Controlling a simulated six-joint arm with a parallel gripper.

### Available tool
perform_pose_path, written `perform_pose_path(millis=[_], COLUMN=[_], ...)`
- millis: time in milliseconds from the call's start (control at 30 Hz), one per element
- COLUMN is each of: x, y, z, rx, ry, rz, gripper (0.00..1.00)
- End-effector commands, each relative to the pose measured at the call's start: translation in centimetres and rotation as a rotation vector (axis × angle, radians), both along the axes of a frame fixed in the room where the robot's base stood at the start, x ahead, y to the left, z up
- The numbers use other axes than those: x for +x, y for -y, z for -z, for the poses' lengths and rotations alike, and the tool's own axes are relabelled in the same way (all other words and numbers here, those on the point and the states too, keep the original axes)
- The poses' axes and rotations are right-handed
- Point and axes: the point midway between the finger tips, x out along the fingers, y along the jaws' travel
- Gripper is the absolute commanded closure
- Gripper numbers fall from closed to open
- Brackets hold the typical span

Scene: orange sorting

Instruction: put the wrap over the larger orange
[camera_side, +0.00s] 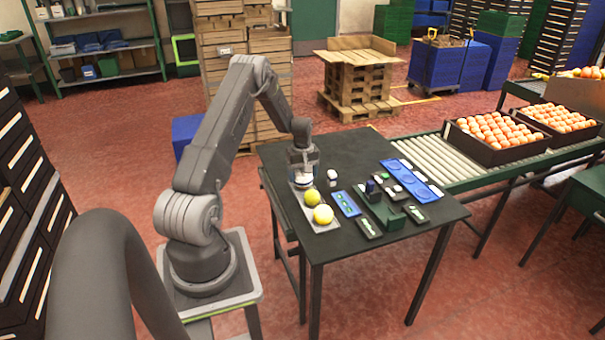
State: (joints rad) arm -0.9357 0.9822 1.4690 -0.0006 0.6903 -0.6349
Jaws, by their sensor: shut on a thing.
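My gripper (303,166) is low over the back left part of the dark table, shut on a small pale thing (303,180) that may be the wrap. The jaws hide part of it, and I cannot tell whether it touches what is below. Two round yellow fruits sit in front of the gripper on a grey strip (334,227). The nearer fruit (322,214) looks larger and is whitish on top. The farther fruit (312,197) looks smaller and plain yellow. The gripper is apart from both.
A small white item (333,178) stands just right of the gripper. A blue strip (346,204), a dark green block (384,212) and a blue tray with round recesses (412,180) fill the table's middle and right. A roller conveyor (437,156) carries crates of oranges (493,160) behind.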

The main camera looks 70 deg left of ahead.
Motion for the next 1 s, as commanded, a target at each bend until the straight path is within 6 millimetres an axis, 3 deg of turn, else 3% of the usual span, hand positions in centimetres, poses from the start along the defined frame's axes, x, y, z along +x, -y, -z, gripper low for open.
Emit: perform_pose_path(millis=[1000], x=[0.00], y=[0.00], z=[0.97], rx=[-0.001], ry=[0.000], rz=[0.000], gripper=[0.48])
